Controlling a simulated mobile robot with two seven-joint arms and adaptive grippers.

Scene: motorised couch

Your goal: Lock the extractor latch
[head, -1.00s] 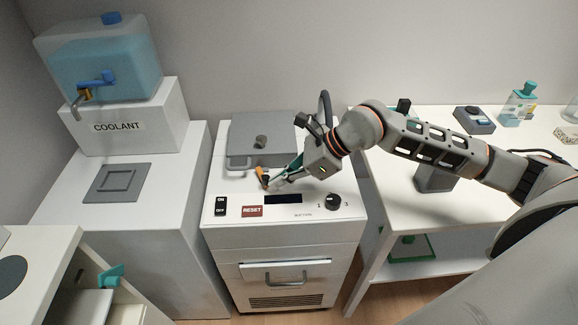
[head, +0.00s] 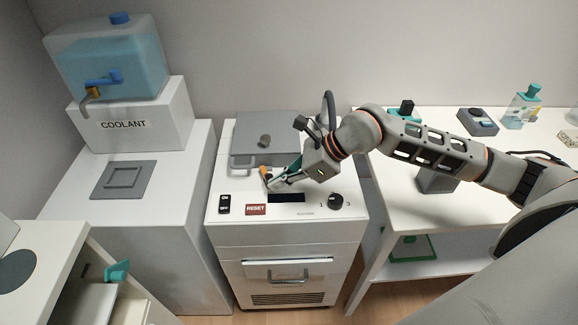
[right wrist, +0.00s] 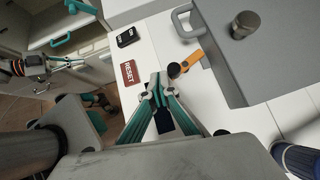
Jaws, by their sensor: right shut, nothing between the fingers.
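The extractor latch, an orange lever (right wrist: 190,63) with a black knob (right wrist: 173,70), sits at the front edge of the grey lid (head: 270,132) on the white machine. It also shows in the head view (head: 264,173), partly hidden by my fingers. My right gripper (head: 272,184) is shut and empty, low over the panel just in front of the latch. In the right wrist view its fingertips (right wrist: 155,86) are beside the black knob; whether they touch it I cannot tell. What appears to be my left gripper (right wrist: 65,62) is small at the far left of that view.
The panel holds a red RESET button (head: 256,209), an ON/OFF switch (head: 224,204), a dark display and a knob (head: 336,201). The lid's grey handle (head: 243,162) is left of the latch. A coolant tank (head: 110,60) stands left; a white table (head: 400,215) stands right.

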